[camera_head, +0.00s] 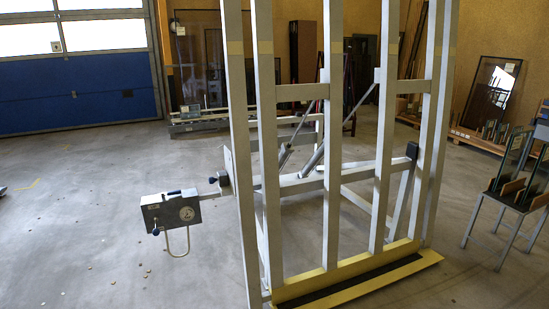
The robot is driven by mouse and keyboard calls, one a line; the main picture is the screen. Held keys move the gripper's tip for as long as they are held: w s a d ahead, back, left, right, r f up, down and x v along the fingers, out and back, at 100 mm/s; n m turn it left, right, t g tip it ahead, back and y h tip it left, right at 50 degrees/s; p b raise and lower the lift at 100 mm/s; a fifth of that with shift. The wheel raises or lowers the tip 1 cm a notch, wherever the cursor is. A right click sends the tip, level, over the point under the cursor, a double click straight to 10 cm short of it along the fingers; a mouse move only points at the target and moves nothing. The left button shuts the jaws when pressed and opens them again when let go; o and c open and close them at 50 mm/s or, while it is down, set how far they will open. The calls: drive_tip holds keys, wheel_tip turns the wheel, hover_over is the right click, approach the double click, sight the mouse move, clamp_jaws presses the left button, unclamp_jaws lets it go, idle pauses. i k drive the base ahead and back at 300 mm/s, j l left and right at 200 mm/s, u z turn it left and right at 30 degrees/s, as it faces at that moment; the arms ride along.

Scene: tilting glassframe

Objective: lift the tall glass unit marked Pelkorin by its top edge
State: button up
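No mark reading Pelkorin is legible in the head view, so I cannot tell which glass unit is the named one. A tall dark-framed glass pane (491,90) leans at the back right wall, with a small pale label near its top. Another tall dark-framed pane (213,55) stands at the back, partly hidden by the frame posts. A large grey tilting frame (333,130) stands upright in front of me, with a yellow ledge (350,268) at its foot. No pane shows clearly on it. My gripper is not in view.
A grey box with a dial (172,211) juts left from the frame, with a bent handle below. A stand with small glass pieces (510,195) is at the right. Small bits lie on the floor at lower left. The left floor (70,220) is mostly clear, before a blue door (80,90).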

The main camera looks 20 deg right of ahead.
sight(518, 143)
drive_tip(key=l+z, duration=0.15)
drive_tip(key=l, duration=0.4)
drive_tip(key=i+l+z, duration=0.15)
drive_tip(key=l, duration=0.35)
drive_tip(key=i+l+z, duration=0.15)
drive_tip(key=l, duration=0.4)
drive_tip(key=i+l+z, duration=0.15)
drive_tip(key=l, duration=0.35)
drive_tip(key=i+l+z, duration=0.2)
drive_tip(key=l, duration=0.3)
drive_tip(key=i+l+z, duration=0.15)
drive_tip(key=l, duration=0.35)
drive_tip(key=i+l+z, duration=0.15)
drive_tip(key=l, duration=0.3)
drive_tip(key=i+l+z, duration=0.15)
drive_tip(key=i+l, duration=0.35)
drive_tip(key=i+l+z, duration=0.1)
drive_tip(key=l, duration=0.35)
drive_tip(key=i, duration=0.1)
